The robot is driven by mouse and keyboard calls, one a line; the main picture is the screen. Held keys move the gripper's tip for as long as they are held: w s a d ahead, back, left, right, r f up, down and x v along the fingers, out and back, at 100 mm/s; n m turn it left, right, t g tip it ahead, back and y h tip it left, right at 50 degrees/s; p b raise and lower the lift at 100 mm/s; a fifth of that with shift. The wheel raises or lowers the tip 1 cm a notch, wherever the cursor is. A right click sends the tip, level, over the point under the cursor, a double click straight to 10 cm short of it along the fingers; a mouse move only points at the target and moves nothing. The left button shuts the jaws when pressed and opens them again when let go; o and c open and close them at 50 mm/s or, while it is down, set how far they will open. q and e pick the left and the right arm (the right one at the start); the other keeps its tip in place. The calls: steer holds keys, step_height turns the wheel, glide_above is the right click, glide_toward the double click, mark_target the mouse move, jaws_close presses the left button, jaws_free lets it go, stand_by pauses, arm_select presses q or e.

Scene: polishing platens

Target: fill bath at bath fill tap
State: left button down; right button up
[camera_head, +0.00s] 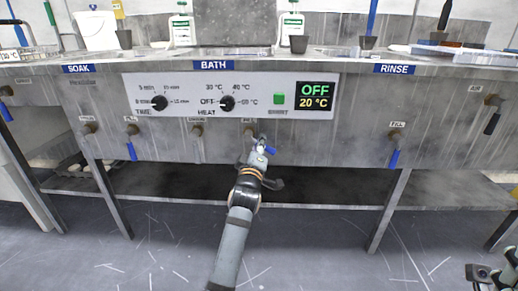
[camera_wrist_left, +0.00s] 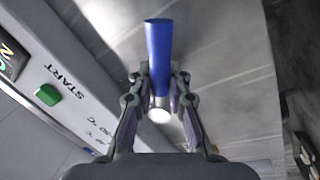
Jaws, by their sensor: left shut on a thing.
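The bath fill tap is on the front of the steel bench under the BATH sign (camera_head: 213,65). The bath panel display (camera_head: 315,96) reads OFF and 20 °C. My right gripper (camera_head: 490,276) is at the lower right corner, partly cut off; its jaws are unclear.
Other blue-lever taps hang at the soak side (camera_head: 131,150) and the rinse side (camera_head: 393,158). A black-lever air tap (camera_head: 492,122) is at far right. The green START button (camera_head: 279,99) and dark knobs sit above my left gripper. A shelf (camera_head: 320,190) runs below the bench.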

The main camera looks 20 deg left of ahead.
arm_select(q)
steer(key=shift+f, duration=0.1)
stand_by(0.3)
steer(key=c, duration=1.3)
jaws_free()
